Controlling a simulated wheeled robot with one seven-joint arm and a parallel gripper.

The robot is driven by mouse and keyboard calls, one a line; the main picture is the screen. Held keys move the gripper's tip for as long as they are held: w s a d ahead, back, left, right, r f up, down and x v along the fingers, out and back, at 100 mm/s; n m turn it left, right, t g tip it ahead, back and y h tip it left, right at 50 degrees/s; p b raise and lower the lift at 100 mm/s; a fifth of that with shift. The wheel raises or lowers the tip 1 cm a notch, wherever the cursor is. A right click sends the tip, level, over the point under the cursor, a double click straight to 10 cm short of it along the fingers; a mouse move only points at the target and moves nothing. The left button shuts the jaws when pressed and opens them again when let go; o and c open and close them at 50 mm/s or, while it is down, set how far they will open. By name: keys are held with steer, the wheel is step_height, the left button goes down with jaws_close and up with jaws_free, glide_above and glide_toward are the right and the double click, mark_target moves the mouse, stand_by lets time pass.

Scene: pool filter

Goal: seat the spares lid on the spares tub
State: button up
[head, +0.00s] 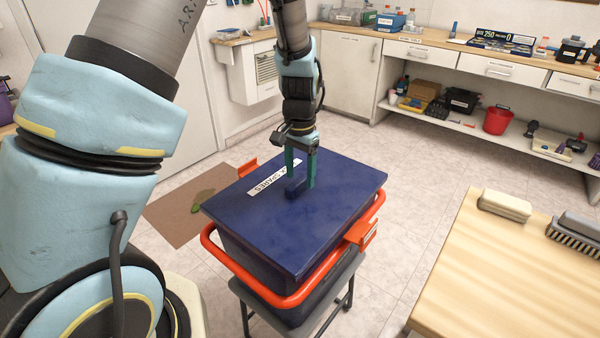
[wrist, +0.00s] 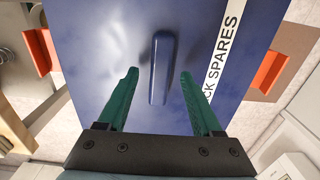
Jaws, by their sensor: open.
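The spares lid (head: 335,197) is a dark blue rectangle with a white label reading "SPARES". It lies on top of the dark blue spares tub (head: 262,258), covering its opening. Whether it is fully pressed down is not clear. A raised bar handle (wrist: 162,68) stands in the middle of the lid. My gripper (head: 301,186) is over the lid with its green fingers pointing down. In the wrist view the fingers (wrist: 158,82) are apart, one on each side of the handle, with gaps between.
An orange rail (head: 215,248) with orange clips (head: 366,231) surrounds the tub, which stands on a grey stool (head: 330,308). A wooden table (head: 490,265) with a brush (head: 575,238) is at right. A brown mat (head: 180,212) lies on the floor behind left.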

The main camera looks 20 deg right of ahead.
step_height(320, 180, up, 11)
steer(key=b, duration=0.1)
stand_by(0.3)
steer(key=shift+f, duration=0.15)
steer(key=s+a+n+t, duration=0.1)
steer(key=s+a+n, duration=0.3)
steer(key=a+n, duration=0.7)
steer(key=a, duration=1.9)
steer(key=shift+f+t, duration=0.3)
steer(key=shift+f, duration=0.05)
